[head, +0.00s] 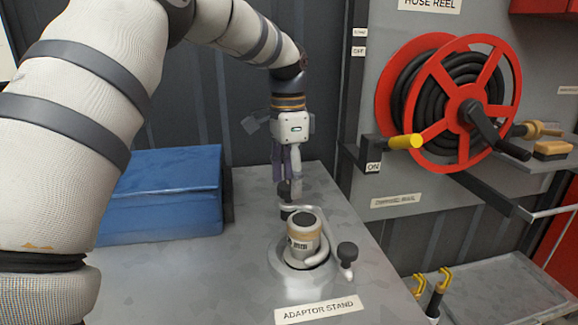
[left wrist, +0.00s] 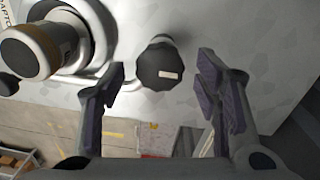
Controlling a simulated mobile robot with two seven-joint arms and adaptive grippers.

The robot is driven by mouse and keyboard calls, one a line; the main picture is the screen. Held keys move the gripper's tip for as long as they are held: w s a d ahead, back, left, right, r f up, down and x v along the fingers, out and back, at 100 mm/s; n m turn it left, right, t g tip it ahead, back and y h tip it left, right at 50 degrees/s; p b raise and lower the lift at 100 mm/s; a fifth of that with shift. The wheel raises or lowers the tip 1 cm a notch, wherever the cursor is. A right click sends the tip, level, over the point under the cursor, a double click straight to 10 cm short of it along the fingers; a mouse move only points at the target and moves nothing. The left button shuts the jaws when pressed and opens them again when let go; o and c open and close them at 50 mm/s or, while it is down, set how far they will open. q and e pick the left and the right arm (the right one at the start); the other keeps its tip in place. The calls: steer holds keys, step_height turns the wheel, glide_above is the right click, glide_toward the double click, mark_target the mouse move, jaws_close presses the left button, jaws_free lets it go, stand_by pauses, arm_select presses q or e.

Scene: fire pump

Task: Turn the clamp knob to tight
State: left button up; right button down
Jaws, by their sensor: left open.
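The clamp knob (left wrist: 158,65) is a dark, lobed knob with a small white mark on its face. In the left wrist view it sits between the two fingers, near their tips, with gaps on both sides. In the head view the dark knob (head: 286,192) is just below my left gripper (head: 289,178), behind the adaptor, partly hidden by the fingers. My left gripper points down, open and empty. The adaptor (head: 304,236), with a dark cap and tan band, stands upright in the round metal holder. My right gripper is not in view.
A second dark knob (head: 348,251) stands at the holder's right front. A blue box (head: 165,190) lies left on the metal table. The red hose reel (head: 462,100) with its crank hangs on the wall at right. The table front is labelled ADAPTOR STAND (head: 319,309).

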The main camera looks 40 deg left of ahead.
mark_target(288, 182)
arm_select(q)
step_height(288, 182, up, 11)
steer(key=shift+a+r, duration=0.15)
steer(key=shift+a, duration=0.05)
steer(key=shift+w, duration=0.15)
